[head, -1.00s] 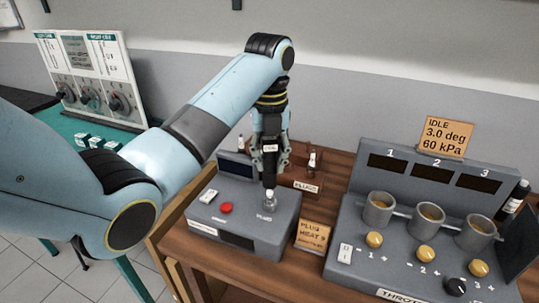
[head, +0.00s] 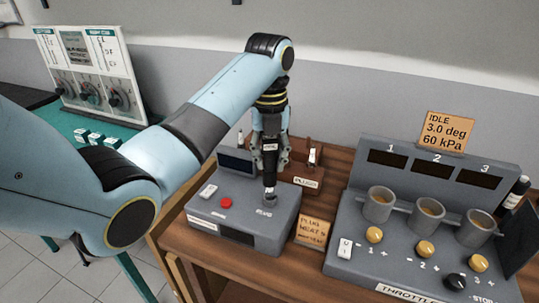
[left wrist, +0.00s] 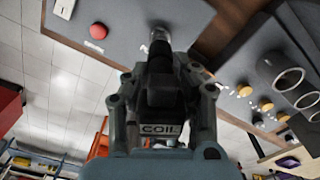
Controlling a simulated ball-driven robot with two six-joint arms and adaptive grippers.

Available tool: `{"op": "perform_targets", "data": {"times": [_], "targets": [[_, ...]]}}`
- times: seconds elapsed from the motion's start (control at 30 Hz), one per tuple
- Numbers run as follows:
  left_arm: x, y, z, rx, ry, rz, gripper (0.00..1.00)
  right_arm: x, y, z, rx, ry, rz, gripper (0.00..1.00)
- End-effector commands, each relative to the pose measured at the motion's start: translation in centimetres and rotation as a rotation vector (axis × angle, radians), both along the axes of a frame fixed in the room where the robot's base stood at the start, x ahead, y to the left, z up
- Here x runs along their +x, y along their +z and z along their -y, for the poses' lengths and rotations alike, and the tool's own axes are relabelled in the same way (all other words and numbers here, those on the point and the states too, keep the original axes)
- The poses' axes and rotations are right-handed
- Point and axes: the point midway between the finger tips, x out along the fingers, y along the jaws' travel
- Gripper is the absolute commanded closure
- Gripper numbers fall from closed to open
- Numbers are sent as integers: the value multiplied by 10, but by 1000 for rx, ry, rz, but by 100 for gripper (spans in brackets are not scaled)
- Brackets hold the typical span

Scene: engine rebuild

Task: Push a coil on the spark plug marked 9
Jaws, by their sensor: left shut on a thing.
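My left gripper (head: 270,150) points down over the grey tester box and is shut on a black coil (head: 269,165). In the left wrist view the coil (left wrist: 161,100), labelled COIL, sits between the fingers. The coil's lower end is right at a metal spark plug (head: 269,190) in the box's PLUG socket; the plug also shows in the left wrist view (left wrist: 160,38). I cannot tell how far the coil is over it, and no 9 is readable on this plug. A card (head: 313,231) beside the box reads PLUG HEAT 9. My right gripper is out of view.
The tester box (head: 245,222) has a red button (head: 225,202) and a white switch (head: 208,191). A wooden PLUGS rack (head: 303,172) stands behind it. The grey throttle bench (head: 400,262) is at the right, with several cups and yellow knobs.

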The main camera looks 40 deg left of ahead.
Motion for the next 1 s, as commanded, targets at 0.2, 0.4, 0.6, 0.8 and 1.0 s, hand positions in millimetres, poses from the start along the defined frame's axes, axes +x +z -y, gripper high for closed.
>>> {"op": "perform_targets", "data": {"times": [0.2,0.4,0.6,0.8,1.0], "targets": [[0,-5,0,0,0,0,100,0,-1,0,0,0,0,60],[0,-9,0,0,0,0,100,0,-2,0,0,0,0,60],[0,-12,0,0,0,0,100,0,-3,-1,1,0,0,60],[0,-12,0,0,0,0,100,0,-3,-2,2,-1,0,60],[0,-12,0,0,0,0,57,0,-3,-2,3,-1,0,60]]}}
